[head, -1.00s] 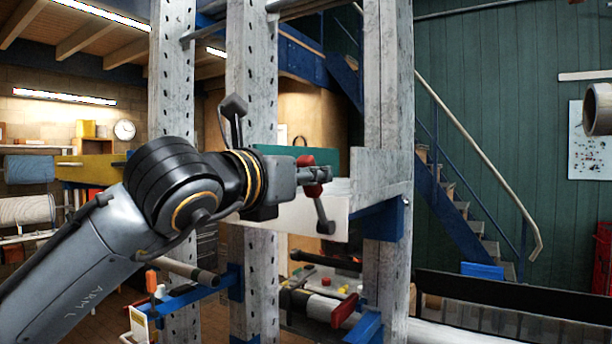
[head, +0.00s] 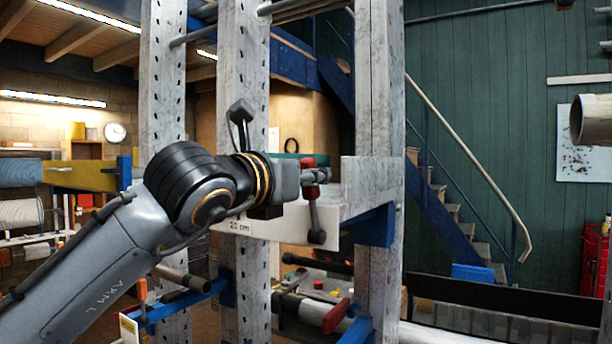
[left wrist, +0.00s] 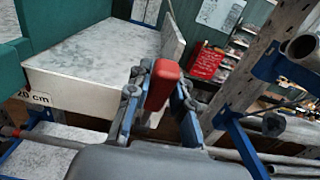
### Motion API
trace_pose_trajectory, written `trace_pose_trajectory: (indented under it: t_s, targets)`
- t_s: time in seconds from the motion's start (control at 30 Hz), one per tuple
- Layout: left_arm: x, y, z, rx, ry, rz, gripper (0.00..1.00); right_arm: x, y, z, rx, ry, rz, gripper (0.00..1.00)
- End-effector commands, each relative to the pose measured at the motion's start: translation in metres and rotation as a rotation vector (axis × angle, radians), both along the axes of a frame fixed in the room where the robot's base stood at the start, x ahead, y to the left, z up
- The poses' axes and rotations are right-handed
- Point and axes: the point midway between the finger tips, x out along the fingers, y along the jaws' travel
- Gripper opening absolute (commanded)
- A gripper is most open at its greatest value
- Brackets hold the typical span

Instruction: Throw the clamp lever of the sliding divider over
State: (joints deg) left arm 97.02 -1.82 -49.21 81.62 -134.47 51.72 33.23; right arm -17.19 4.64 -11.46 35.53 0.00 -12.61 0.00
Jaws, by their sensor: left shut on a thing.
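The clamp lever has a red grip (head: 309,165), which also shows in the left wrist view (left wrist: 162,86). My left gripper (head: 318,176) is shut on this grip, with a finger on each side of it in the left wrist view (left wrist: 158,96). A dark bar with a knob (head: 316,235) hangs below the grip, nearly upright. A teal panel (left wrist: 20,65) stands on the grey shelf (left wrist: 100,45) at the left; I cannot tell whether it is the sliding divider. The clamp's body is hidden behind the gripper. My right gripper is in neither view.
Grey perforated posts (head: 243,60) stand close behind my arm, with another post (head: 378,90) just right of the gripper. A label reading 20 cm (head: 240,226) is on the shelf front. A pipe end (left wrist: 305,46) is at the right.

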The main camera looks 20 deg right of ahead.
Motion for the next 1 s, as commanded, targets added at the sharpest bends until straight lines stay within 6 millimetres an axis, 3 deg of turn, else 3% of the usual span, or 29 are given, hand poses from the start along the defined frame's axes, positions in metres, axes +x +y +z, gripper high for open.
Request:
trace_pose_trajectory:
  t_s: [0.9, 0.93, 1.0]
  targets:
    - [0.013, -0.017, 0.003, -0.002, -0.001, -0.001, 0.06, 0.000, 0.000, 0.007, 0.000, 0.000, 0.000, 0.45]
    - [0.013, -0.017, 0.003, -0.002, -0.001, -0.001, 0.23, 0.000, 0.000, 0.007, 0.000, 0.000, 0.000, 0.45]
    - [0.013, -0.017, 0.003, -0.002, -0.001, -0.001, 0.38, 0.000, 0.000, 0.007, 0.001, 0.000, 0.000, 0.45]
